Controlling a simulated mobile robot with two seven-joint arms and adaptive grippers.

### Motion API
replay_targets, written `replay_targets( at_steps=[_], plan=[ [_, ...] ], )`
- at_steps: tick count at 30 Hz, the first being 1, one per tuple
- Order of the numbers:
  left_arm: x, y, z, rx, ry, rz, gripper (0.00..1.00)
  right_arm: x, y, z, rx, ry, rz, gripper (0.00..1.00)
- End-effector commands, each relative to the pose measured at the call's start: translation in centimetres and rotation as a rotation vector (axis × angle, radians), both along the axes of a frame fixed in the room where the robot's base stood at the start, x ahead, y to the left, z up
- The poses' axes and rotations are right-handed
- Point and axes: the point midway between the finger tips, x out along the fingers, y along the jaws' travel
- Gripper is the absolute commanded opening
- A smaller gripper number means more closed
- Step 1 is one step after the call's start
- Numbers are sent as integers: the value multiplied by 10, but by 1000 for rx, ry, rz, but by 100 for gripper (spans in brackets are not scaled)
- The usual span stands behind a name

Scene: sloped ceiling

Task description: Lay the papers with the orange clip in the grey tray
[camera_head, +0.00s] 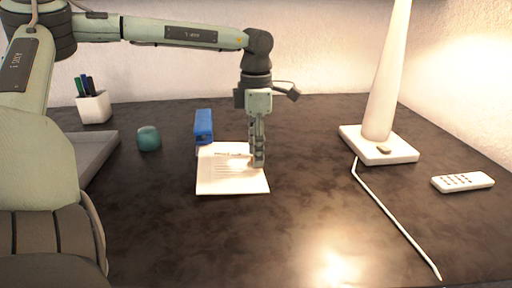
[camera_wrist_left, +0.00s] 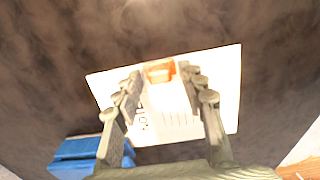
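The white papers (camera_head: 230,180) lie flat on the dark desk in the middle of the head view. In the left wrist view the papers (camera_wrist_left: 222,85) carry an orange clip (camera_wrist_left: 160,72) at one edge. My left gripper (camera_head: 257,162) points down over the right part of the papers. In the wrist view its fingers (camera_wrist_left: 163,85) are apart, with the clip showing between the tips and nothing held. I cannot tell if the tips touch the paper. The clip cannot be made out in the head view. The grey tray (camera_head: 98,150) is at the left, partly hidden by my arm. My right gripper is out of view.
A blue stapler (camera_head: 203,124) stands just behind the papers and shows in the wrist view (camera_wrist_left: 75,149). A teal object (camera_head: 148,138) sits between tray and stapler. A white pen cup (camera_head: 95,108) is behind the tray. A lamp base (camera_head: 375,150), its cord and a white remote (camera_head: 462,182) are right.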

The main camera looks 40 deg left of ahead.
Motion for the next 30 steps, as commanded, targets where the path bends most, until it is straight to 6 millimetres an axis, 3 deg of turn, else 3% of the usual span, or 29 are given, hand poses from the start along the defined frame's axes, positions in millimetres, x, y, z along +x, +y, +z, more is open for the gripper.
replay_targets(
  at_steps=[1, 9, 30],
  plan=[
    [0, 0, 0, 0, 0, 0, 30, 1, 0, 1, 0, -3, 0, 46],
    [0, 0, 0, 0, 0, 0, 0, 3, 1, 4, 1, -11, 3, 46],
    [-16, -21, 0, 0, 0, -1, 0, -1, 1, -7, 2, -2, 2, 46]
  ],
)
